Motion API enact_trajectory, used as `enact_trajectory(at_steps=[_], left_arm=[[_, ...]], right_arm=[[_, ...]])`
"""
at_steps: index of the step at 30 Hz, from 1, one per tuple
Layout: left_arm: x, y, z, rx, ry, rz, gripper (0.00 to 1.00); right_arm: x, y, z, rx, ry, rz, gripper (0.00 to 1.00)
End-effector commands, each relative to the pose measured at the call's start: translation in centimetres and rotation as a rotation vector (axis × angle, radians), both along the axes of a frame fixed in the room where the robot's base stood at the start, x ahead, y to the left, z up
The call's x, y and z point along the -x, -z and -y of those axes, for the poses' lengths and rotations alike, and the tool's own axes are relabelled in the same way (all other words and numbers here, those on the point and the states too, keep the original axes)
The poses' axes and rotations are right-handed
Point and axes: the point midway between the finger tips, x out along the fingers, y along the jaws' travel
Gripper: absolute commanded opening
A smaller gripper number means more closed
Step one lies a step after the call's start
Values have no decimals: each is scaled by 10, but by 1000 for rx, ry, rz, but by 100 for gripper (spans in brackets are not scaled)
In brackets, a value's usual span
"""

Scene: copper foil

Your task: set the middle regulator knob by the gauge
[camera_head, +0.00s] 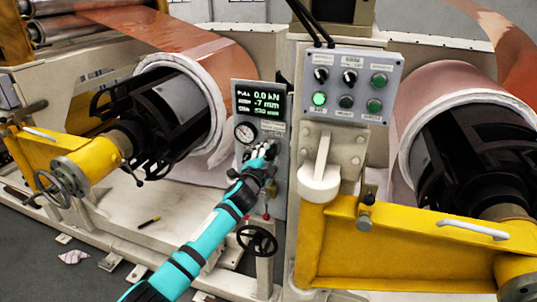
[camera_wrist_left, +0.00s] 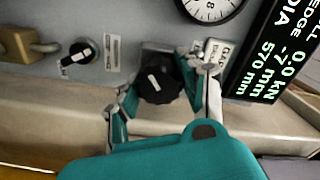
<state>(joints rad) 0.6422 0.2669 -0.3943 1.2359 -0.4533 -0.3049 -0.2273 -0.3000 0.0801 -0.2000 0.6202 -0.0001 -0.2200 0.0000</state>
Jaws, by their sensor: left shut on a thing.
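My left gripper (camera_head: 262,152) reaches the grey regulator panel (camera_head: 282,200) below the display. In the left wrist view its fingers (camera_wrist_left: 161,84) are shut around a black round knob (camera_wrist_left: 158,88) with a white pointer mark. The round white gauge (camera_head: 244,132) sits just left of the gripper; it also shows, cut off by the top edge, in the left wrist view (camera_wrist_left: 208,6). Its needle reading is too small to tell. A second black knob (camera_wrist_left: 78,56) with a white mark is apart from the fingers. My right gripper is not in view.
A lit display (camera_head: 260,103) reads 0.0 kN and -7 mm above the gauge. A brass padlock (camera_wrist_left: 20,47) is on the panel. A button box (camera_head: 350,85) stands to the right. A black handwheel (camera_head: 257,240) is below; copper rolls (camera_head: 195,45) stand on both sides.

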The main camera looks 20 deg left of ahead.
Motion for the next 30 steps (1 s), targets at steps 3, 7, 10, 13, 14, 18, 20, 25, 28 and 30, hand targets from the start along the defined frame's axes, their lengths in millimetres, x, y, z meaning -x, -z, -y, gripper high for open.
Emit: enact_trajectory(at_steps=[3,7,10,13,14,18,20,25,28,30], left_arm=[[0,0,1,1,2,1,52],[0,0,1,2,2,1,63],[0,0,1,2,1,0,63],[0,0,0,2,1,0,63],[1,0,0,2,1,0,63],[9,1,-1,1,0,0,63],[16,1,-1,0,0,1,63],[48,2,-1,1,3,-1,63],[69,2,-2,1,3,-1,63],[83,1,-2,1,2,0,63]], right_arm=[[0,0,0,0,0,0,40],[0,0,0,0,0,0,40],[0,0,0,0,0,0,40],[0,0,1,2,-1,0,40],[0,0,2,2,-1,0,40],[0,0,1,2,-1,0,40],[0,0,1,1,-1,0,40],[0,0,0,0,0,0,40],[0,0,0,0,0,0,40],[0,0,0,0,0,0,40]])
